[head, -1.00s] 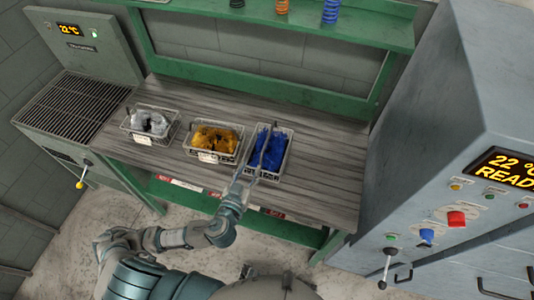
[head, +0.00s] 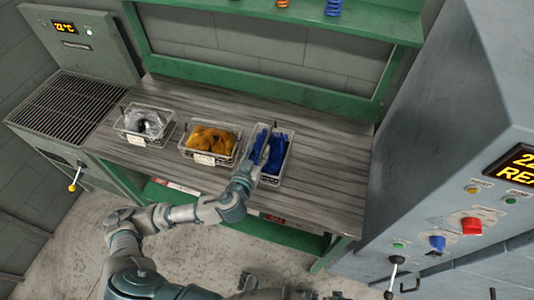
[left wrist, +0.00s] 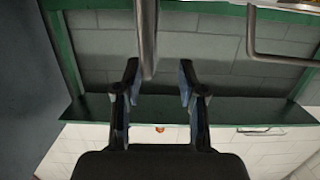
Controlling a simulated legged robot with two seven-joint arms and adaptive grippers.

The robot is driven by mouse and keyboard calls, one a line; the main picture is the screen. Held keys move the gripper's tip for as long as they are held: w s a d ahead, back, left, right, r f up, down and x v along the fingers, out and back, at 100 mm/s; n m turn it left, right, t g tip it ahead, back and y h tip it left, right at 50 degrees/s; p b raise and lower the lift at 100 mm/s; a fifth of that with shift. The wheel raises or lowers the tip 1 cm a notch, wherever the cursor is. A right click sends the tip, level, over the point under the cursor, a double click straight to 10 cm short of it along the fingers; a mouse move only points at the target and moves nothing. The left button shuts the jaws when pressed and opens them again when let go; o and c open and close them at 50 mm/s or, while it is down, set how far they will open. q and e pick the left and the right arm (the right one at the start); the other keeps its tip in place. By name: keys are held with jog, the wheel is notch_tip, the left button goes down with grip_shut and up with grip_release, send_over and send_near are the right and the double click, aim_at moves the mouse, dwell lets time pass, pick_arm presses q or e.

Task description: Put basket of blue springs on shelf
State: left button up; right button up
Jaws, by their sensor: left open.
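The wire basket of blue springs (head: 288,165) stands on the wooden bench, rightmost of three baskets. My left gripper (head: 264,156) is over this basket from its front side and hides part of it. In the left wrist view my left gripper (left wrist: 158,75) is open, its two fingers apart. A grey metal handle bar (left wrist: 147,35) reaches down between or just beyond the fingertips, without visible grip. The green shelf (head: 380,25) runs above the back of the bench. My right gripper is not seen.
A basket of orange springs (head: 211,140) and a basket of silver springs (head: 147,123) stand to the left. A blue spring (head: 333,8) stands on the shelf. A grey machine (head: 430,160) borders the bench on the right. The bench (head: 330,165) is clear right of the blue basket.

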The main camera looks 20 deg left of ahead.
aim_at(264, 145)
pick_arm(q)
jog(key=w, duration=0.1)
jog(key=w+d, duration=0.1)
jog(key=w, duration=0.1)
jog(key=w+f, duration=0.1)
jog(key=w, duration=0.1)
jog(key=shift+d, duration=0.2)
jog(key=shift+a, duration=0.15)
grip_shut()
jog(key=shift+r, duration=0.1)
